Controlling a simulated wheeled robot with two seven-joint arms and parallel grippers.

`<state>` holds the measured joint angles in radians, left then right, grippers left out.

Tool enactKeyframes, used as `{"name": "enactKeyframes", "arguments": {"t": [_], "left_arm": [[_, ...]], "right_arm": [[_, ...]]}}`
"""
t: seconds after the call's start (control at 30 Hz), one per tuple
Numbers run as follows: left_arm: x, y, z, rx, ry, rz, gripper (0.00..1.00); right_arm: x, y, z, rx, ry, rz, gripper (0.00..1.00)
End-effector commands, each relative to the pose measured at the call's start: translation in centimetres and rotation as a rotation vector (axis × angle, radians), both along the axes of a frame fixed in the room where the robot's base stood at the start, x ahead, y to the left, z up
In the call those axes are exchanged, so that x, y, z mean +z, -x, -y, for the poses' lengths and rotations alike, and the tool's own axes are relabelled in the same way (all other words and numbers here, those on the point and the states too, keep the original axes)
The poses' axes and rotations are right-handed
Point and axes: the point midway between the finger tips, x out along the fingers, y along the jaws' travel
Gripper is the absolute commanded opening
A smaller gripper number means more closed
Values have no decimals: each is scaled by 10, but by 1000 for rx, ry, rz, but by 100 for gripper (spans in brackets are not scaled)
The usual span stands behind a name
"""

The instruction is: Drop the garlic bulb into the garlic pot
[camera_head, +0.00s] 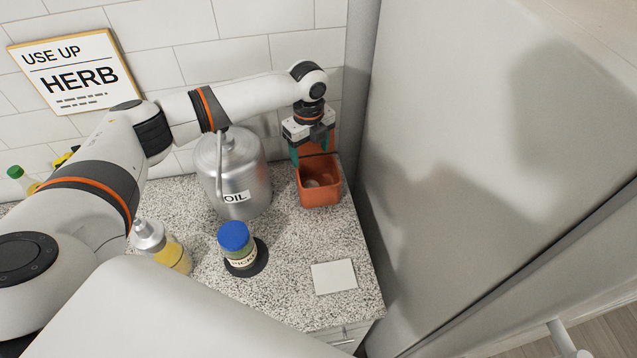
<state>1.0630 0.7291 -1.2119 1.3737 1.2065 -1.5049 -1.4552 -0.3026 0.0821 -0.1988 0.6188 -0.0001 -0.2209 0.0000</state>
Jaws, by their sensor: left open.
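The terracotta-orange garlic pot (322,196) stands on the speckled counter near its right end, its open top facing me. A small pale rounded thing (312,183) lies inside the pot and looks like the garlic bulb, though it is small and shaded. My left gripper (310,156) is open at the back rim of the pot, above and behind the pale thing, with nothing visible between its teal fingers. The fingers partly overlap the pot's back in the picture. My right gripper does not show.
A metal OIL can (233,172) stands left of the pot. A blue-lidded jar (238,249) on a dark round base and a yellow bottle (168,249) are nearer me. A pale square card (334,277) lies front right. A tall grey panel (450,150) closes off the right.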

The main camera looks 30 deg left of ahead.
Motion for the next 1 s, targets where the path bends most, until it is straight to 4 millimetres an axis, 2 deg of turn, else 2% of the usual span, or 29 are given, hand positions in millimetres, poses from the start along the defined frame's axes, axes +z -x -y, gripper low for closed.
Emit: {"name": "enactKeyframes", "arguments": {"t": [0.3, 0.5, 0.7, 1.0], "left_arm": [[65, -1, 0, 0, 1, 6, 71], [96, -1, 0, 0, 0, 4, 71], [107, 0, 0, 0, 0, 2, 71], [107, 0, 0, 0, 0, 2, 71]], "right_arm": [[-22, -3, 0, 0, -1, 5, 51], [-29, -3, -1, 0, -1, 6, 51], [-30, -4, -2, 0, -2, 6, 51], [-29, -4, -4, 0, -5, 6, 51]]}}
